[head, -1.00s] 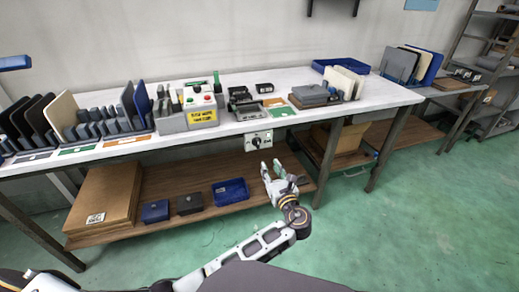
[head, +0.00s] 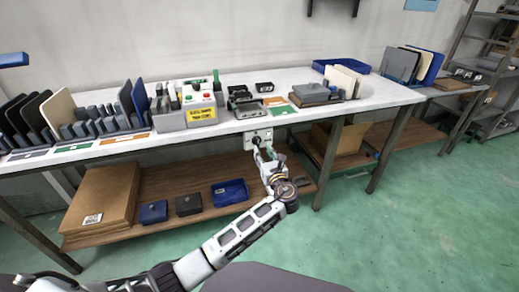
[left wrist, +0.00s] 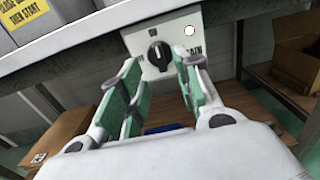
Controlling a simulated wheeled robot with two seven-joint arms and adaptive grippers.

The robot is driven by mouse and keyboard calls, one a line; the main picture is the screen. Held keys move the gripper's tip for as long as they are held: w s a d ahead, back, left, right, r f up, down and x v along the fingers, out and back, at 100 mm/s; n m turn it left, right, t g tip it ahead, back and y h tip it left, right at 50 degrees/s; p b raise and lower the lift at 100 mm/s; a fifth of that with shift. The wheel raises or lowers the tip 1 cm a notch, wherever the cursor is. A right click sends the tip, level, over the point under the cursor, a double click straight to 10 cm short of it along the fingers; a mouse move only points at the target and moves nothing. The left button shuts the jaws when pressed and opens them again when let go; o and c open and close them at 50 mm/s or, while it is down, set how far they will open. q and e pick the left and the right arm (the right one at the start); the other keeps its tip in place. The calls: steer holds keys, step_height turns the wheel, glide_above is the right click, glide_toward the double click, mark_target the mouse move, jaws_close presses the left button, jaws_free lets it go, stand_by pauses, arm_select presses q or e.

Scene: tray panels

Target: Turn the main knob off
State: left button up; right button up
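The main knob (left wrist: 159,56) is a black rotary knob with a pale mark near its top. It sits on a light switch plate (left wrist: 178,31) fixed to the table's front edge; the plate also shows in the head view (head: 258,135). Lettering above the knob seems to read "ON"; the other lettering is partly hidden by my fingers. My left gripper (left wrist: 164,75) is open, its green-padded fingers on either side of the knob in the picture, with a gap to each side. In the head view my left gripper (head: 263,153) is right at the plate and hides its lower part. My right gripper is not in view.
The white table (head: 235,127) carries a control box (head: 198,97) with buttons and a yellow sign, tray panels in racks, and a blue tray (head: 340,68). The lower shelf holds a cardboard box (head: 100,200) and a blue bin (head: 230,192). Green floor in front is clear.

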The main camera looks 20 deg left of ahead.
mark_target(258, 144)
arm_select(q)
steer(key=shift+b+x, duration=0.75)
steer(key=shift+x, duration=1.9)
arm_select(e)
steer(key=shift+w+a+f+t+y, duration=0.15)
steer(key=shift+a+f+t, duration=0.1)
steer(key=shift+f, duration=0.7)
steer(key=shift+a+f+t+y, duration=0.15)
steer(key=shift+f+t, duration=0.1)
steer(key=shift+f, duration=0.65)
arm_select(q)
jaws_close()
